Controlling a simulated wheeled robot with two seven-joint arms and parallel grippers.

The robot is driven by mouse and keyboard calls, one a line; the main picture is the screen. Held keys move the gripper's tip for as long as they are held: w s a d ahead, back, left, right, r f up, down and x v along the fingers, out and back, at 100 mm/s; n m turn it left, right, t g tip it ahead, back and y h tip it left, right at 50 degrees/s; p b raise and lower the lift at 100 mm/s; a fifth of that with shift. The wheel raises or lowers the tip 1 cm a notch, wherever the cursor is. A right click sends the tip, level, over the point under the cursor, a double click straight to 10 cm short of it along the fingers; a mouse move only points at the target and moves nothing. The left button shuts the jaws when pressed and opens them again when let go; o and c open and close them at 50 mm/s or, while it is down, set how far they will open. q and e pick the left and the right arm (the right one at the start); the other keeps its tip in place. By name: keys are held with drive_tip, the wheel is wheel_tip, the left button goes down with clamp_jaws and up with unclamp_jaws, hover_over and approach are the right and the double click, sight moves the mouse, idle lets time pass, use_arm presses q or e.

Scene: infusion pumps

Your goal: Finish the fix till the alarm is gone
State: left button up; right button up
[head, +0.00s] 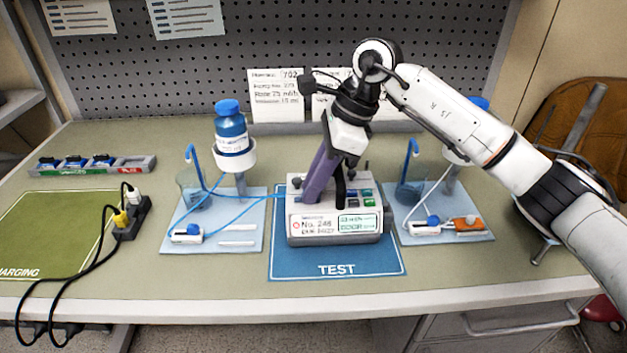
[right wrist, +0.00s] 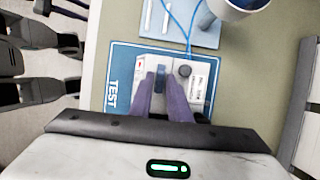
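The infusion pump (head: 335,240) stands on the blue TEST mat (head: 337,268), its front label and green screen facing me; the screen text is too small to read surely. It also shows from above in the right wrist view (right wrist: 200,88). A blue tube (head: 245,202) runs from the left tray to its left side. My right gripper (head: 328,195) reaches down onto the pump's top. In the right wrist view its purple fingers (right wrist: 162,88) stand slightly apart, with a small dark blue part between the tips; whether they grip it is unclear. My left gripper is not in view.
A left tray (head: 258,228) and a right tray (head: 475,235) flank the mat, with blue-capped bottles (head: 230,125) and beakers. A power strip (head: 133,218) with plugs and black cords lies beside the empty green charging mat (head: 45,235). A module rack (head: 92,165) stands behind it.

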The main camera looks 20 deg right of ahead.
clamp_jaws()
